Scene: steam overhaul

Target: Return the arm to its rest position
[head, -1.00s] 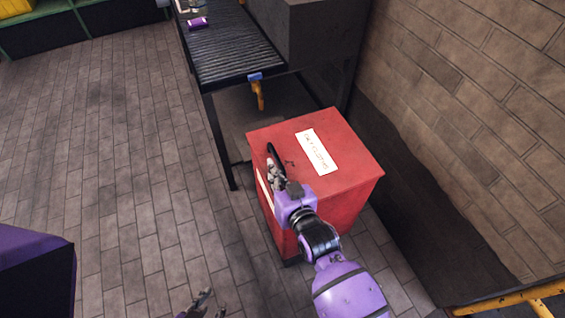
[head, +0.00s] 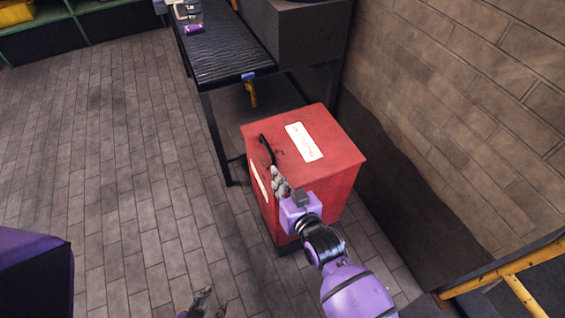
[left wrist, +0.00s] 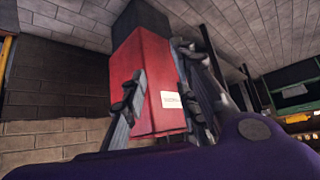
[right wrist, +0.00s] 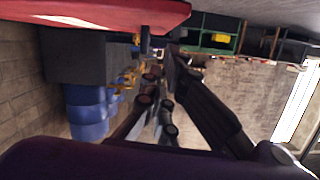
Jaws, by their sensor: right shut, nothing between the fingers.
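My right gripper (head: 275,172) is shut and empty. In the head view it is over the left edge of the red box (head: 338,158), just below a black bar (head: 267,148) along the box's top. I cannot tell whether it touches the box. In the right wrist view its fingers (right wrist: 160,105) are close together, with a red surface (right wrist: 90,14) at the top. My left gripper (head: 204,302) is low at the bottom edge of the head view, over bare floor. In the left wrist view its fingers (left wrist: 160,90) are spread apart, with the red box (left wrist: 143,75) beyond them.
A ridged dark conveyor table (head: 225,55) stands behind the box, with a purple item (head: 194,29) on it. A brick wall (head: 475,110) is on the right, and a yellow rail (head: 500,272) at the lower right. The paved floor on the left is clear.

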